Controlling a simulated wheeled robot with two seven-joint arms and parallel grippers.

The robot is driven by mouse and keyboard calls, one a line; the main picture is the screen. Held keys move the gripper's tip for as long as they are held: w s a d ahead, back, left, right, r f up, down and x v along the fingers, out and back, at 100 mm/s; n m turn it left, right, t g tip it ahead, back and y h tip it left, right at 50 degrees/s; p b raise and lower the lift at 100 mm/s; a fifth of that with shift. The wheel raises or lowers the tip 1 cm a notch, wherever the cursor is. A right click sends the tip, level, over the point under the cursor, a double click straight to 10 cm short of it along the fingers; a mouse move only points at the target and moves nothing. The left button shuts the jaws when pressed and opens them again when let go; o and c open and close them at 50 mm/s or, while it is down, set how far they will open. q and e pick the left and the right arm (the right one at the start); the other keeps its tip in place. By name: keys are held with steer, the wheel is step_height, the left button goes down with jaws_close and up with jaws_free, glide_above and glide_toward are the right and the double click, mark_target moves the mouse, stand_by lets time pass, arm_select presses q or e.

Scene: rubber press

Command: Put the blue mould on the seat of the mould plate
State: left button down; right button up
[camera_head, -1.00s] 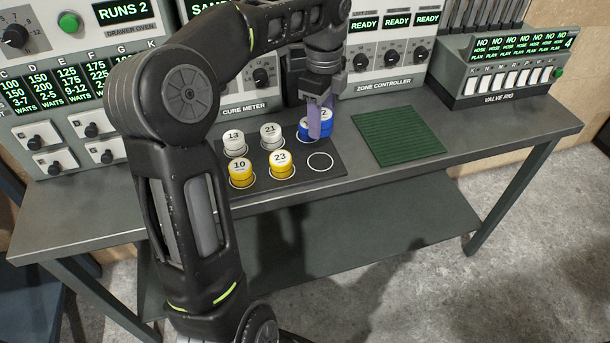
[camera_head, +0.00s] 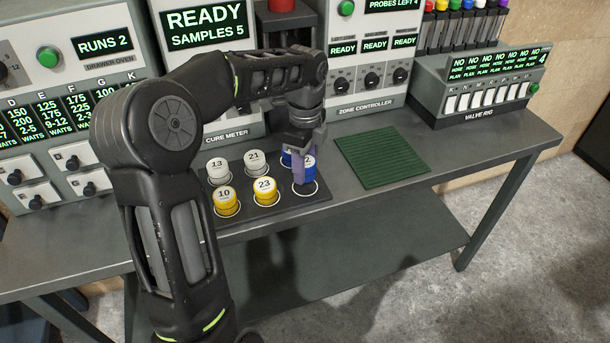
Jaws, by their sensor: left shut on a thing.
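My left gripper (camera_head: 302,167) is shut on a blue mould (camera_head: 310,167) whose top label is partly hidden, with a "2" showing. It holds the mould just above the ringed front right seat (camera_head: 305,190) of the dark mould plate (camera_head: 270,207). The seat's near rim shows bare below the mould; whether they touch is hard to tell. Another blue shape (camera_head: 286,158), probably a second mould at the back right seat, is mostly hidden by the gripper. My right gripper is not in view.
White moulds 13 (camera_head: 218,170) and 21 (camera_head: 255,162) and yellow moulds 10 (camera_head: 226,202) and 23 (camera_head: 265,191) stand on the plate. A green ribbed mat (camera_head: 382,158) lies to the right. The cure meter and zone controller (camera_head: 365,80) stand behind.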

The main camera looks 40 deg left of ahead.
arm_select(q)
steer(key=shift+f, duration=1.85)
steer(key=c, duration=0.7)
jaws_free()
steer(key=shift+f, duration=0.15)
steer(key=shift+r, duration=0.2)
step_height(320, 180, up, 8)
step_height(320, 180, up, 4)
steer(key=shift+r+p, duration=0.1)
steer(key=shift+p, duration=0.8)
